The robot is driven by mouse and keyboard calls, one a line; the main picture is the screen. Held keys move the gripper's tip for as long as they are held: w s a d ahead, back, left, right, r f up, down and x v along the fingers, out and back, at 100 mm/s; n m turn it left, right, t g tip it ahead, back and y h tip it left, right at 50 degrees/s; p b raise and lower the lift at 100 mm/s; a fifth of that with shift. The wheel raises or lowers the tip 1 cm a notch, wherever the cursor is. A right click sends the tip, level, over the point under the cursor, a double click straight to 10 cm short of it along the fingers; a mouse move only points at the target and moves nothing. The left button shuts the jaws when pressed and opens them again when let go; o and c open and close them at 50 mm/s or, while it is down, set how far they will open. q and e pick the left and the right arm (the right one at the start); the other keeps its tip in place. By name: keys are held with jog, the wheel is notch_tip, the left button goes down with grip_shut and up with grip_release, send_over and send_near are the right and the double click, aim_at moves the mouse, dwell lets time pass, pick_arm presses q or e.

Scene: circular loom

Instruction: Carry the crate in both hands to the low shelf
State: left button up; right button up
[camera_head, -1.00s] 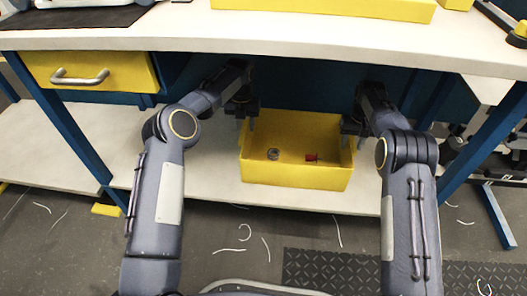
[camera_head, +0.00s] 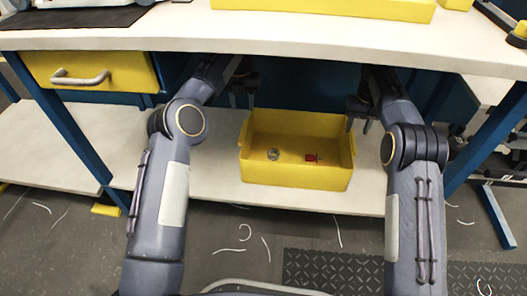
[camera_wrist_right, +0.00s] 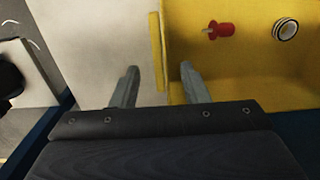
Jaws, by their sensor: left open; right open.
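The yellow crate (camera_head: 296,176) sits on the white low shelf (camera_head: 215,185) under the workbench. Inside it lie a small grey ring-shaped item (camera_head: 273,154) and a red item (camera_head: 313,158). My left gripper (camera_head: 242,101) is open, above and behind the crate's left end, apart from it. My right gripper (camera_head: 358,126) is open above the crate's right end.
The workbench top (camera_head: 300,42) overhangs the shelf, with a yellow drawer (camera_head: 90,72) at left. Blue legs (camera_head: 497,125) stand at both sides. The shelf is bare left of the crate. White scraps and a dark mat (camera_head: 340,270) lie on the floor.

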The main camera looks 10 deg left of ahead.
jog(key=shift+r, duration=2.15)
